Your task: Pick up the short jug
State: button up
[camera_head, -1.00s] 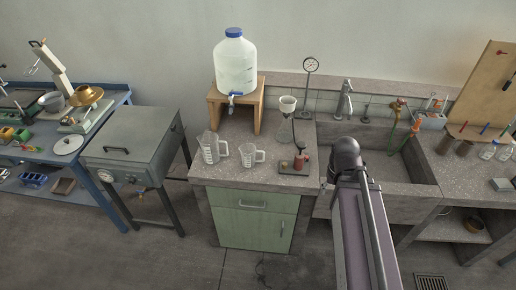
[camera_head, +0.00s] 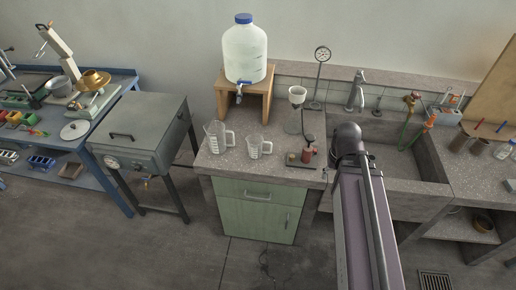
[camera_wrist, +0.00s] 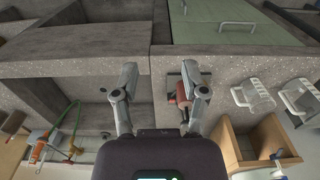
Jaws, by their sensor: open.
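The short jug (camera_head: 256,147) is a clear measuring jug with a handle on its right side. It stands upright on the concrete bench, just right of a taller clear jug (camera_head: 217,138). In the wrist view the short jug (camera_wrist: 252,96) shows at the right, with the taller jug (camera_wrist: 301,98) beyond it near the edge. My gripper (camera_wrist: 159,80) is open and empty, its fingers spread wide. It is apart from both jugs. In the head view my arm hides the gripper.
A red device on a base (camera_head: 307,154) stands right of the short jug, near my arm. A funnel stand (camera_head: 297,97) and a wooden stand (camera_head: 264,92) with a water bottle (camera_head: 245,52) are behind. The sink (camera_head: 400,160) lies to the right.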

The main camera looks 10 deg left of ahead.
jog(key=w+a+f+n+t+b, duration=0.1)
jog(key=w+a+f+t+b, duration=0.2)
jog(key=w+a, duration=0.65)
jog(key=n+t+b, duration=0.1)
jog(key=b, duration=0.3)
send_near(271, 148)
notch_tip(271, 148, up, 2)
jog(key=s+d, duration=0.1)
jog(key=d, duration=0.1)
jog(key=shift+s+a+r+y, duration=0.15)
jog(key=shift+a+y, duration=0.1)
jog(key=shift+y, duration=0.15)
jog(key=b+x, duration=0.7)
jog(key=x, duration=0.1)
jog(key=shift+w+f+b, duration=0.25)
jog(key=shift+f+b, duration=0.05)
jog(key=shift+f, duration=0.15)
jog(key=f+b, duration=0.1)
jog(key=w+a+f+b, duration=0.1)
jog(key=f+b, duration=0.1)
jog(key=shift+w, duration=0.2)
jog(key=shift+b+x, duration=0.75)
jog(key=shift+b, duration=0.1)
